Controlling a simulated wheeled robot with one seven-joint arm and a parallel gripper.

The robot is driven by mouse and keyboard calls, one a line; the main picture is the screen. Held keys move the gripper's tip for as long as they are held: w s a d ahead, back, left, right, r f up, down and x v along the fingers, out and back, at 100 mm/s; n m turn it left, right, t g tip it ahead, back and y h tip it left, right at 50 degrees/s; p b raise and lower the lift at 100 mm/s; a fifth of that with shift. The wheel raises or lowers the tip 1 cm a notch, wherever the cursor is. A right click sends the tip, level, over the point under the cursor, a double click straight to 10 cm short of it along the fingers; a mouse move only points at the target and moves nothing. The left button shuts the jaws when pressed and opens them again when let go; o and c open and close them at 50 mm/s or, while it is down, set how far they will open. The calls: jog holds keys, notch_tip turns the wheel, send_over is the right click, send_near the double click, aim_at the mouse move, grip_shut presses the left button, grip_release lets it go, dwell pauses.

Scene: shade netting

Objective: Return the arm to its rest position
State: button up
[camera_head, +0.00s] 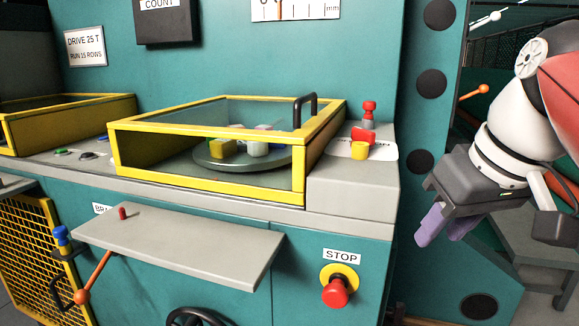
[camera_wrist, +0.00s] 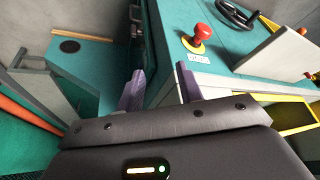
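My gripper (camera_head: 439,232) hangs at the right of the head view, in front of the teal machine's right side and clear of it. Its two purple fingers point down and slightly left. In the wrist view my gripper (camera_wrist: 160,72) has its fingers spread apart with nothing between them. My white and red arm reaches in from the right edge of the head view, bent at the wrist. The rest of the arm is out of view.
A yellow-framed guard box (camera_head: 208,179) with a black handle (camera_head: 306,104) covers a round plate with small parts. A red stop button (camera_head: 335,292), also in the wrist view (camera_wrist: 203,31), and a grey shelf (camera_head: 180,249) stick out in front. A grey table (camera_head: 540,245) stands right, behind my gripper.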

jog(key=s+a+f+m, duration=0.1)
jog(key=s+a+f, duration=0.1)
jog(key=f, duration=0.9)
jog(key=s+a+f+m+t+h, duration=0.1)
jog(key=s+a+f, duration=0.1)
jog(key=f, duration=1)
jog(key=shift+s+f+m+h, duration=0.15)
jog(key=shift+s+m+h, duration=0.1)
jog(key=shift+m+h, duration=0.05)
